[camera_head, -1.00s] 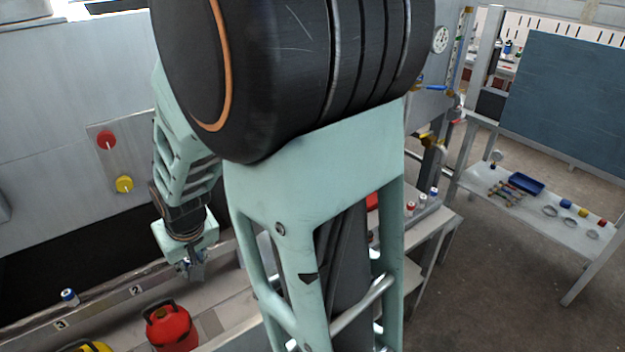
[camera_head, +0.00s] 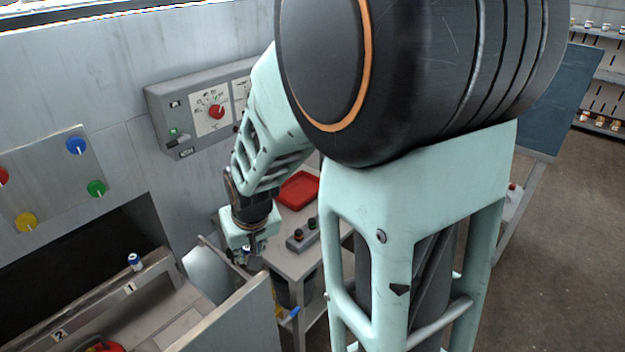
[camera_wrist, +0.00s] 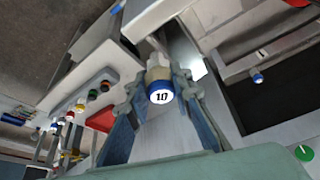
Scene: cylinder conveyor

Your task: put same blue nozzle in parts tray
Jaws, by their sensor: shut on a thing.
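My gripper (camera_head: 247,254) hangs over the area between the conveyor end and a grey side table. In the wrist view my gripper (camera_wrist: 158,82) is shut on a small blue-banded nozzle (camera_wrist: 160,96); its white round end with dark printed digits faces the camera. In the head view the held piece is small and mostly hidden by the fingers. A red tray (camera_head: 299,191) lies on the side table, beyond and right of my gripper; it shows partly in the wrist view (camera_wrist: 101,121). I cannot tell whether this is the parts tray.
Another white and blue piece (camera_head: 134,262) stands on the conveyor ledge by the mark 1. A button box (camera_head: 302,236) sits on the side table (camera_head: 290,262). A grey panel (camera_head: 235,318) rises near my gripper. A control box (camera_head: 205,110) is on the wall. Floor at right is clear.

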